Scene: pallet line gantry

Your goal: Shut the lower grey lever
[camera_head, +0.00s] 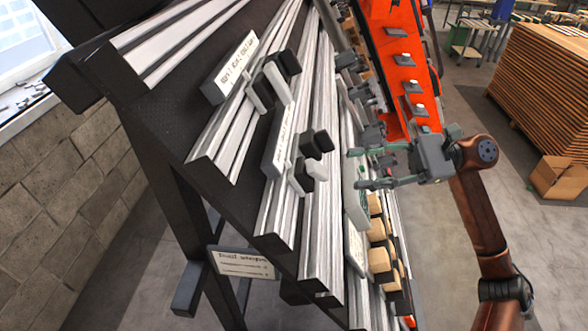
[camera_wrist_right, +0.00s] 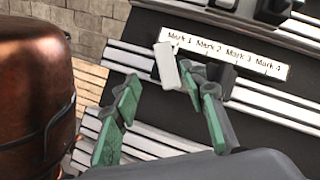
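In the head view a light grey lever (camera_head: 302,176) sits on the lower labelled rail, beside dark lever blocks (camera_head: 322,140). Another set, with a light grey lever (camera_head: 258,92) and dark blocks (camera_head: 290,62), is on the upper labelled rail. In the right wrist view the light grey lever (camera_wrist_right: 166,63) stands at the Mark 1 end of the label strip (camera_wrist_right: 228,54), with a dark block (camera_wrist_right: 222,80) to its right. My right gripper (camera_head: 362,169) is open and empty, to the right of the lower levers and apart from them. Its green-padded fingers (camera_wrist_right: 165,122) are spread below the lever in the wrist view. My left gripper is out of view.
The levers ride on a dark slanted panel (camera_head: 230,125) with silver rails. Tan blocks (camera_head: 380,262) and an orange frame (camera_head: 402,60) stand close behind and below my right gripper. A wood stack (camera_head: 545,90) and a cardboard box (camera_head: 560,178) are farther right; floor between is open.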

